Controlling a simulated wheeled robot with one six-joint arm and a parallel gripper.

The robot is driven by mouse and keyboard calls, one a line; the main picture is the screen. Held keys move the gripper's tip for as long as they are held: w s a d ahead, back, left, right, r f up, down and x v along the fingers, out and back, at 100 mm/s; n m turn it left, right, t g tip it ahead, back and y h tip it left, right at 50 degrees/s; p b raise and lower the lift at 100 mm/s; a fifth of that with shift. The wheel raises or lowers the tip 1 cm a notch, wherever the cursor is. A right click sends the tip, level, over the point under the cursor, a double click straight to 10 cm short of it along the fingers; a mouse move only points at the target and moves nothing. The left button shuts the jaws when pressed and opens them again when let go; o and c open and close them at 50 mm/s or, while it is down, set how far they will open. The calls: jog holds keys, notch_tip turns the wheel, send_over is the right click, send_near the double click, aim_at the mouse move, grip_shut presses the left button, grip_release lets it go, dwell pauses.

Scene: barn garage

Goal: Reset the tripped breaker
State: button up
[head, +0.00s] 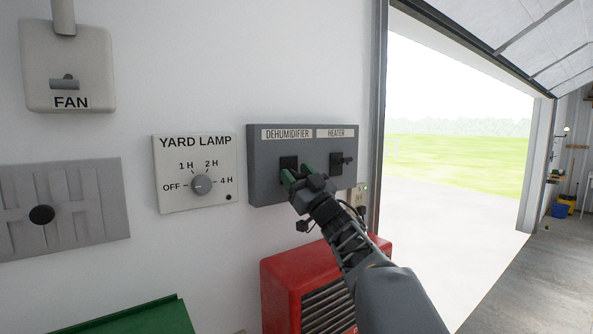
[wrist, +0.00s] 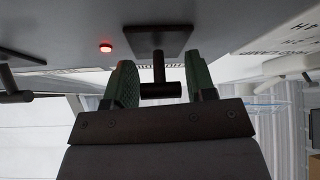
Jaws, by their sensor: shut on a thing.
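A grey breaker box (head: 258,186) on the white wall has two black switch handles, labelled DEHUMIDIFIER and HEATER. My gripper (head: 292,177) is at the dehumidifier side and partly hides that handle. In the wrist view, upside down, my green fingertips (wrist: 163,82) stand on either side of the dehumidifier's T-shaped handle (wrist: 160,90), shut on its crossbar. A red light (wrist: 106,48) glows on the box beside that handle's plate. The heater handle (head: 346,160) is free to the right; it also shows at the left edge of the wrist view (wrist: 14,94).
A yard lamp dial (head: 201,185) is just left of the box, with a fan switch (head: 65,83) farther left. A red slatted unit (head: 284,287) stands below, close to my arm. A small box with a green light (head: 365,188) is at the right. The open doorway lies beyond.

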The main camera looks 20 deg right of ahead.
jog(key=g+p, duration=0.1)
jog(key=r+g+h+p, duration=0.1)
jog(key=p, duration=0.1)
jog(key=shift+s+r+g, duration=0.1)
jog(key=shift+r+g, duration=0.2)
jog(key=shift+r+m+g+h+p, duration=0.1)
jog(key=shift+m+g+h+p, duration=0.3)
jog(key=shift+g, duration=0.6)
jog(key=shift+w+r+g+h, duration=0.1)
jog(key=shift+r+g+h, duration=0.05)
jog(key=shift+g, duration=0.5)
jog(key=shift+w+r+g+h, duration=0.1)
jog(key=shift+r+g+h, duration=0.05)
jog(key=shift+g, duration=0.5)
jog(key=o, duration=0.9)
jog(key=b+v, duration=0.2)
jog(key=v, duration=1.1)
jog(key=shift+s+r+b, duration=0.15)
jog(key=shift+s+b, duration=0.15)
jog(key=shift+s, duration=0.05)
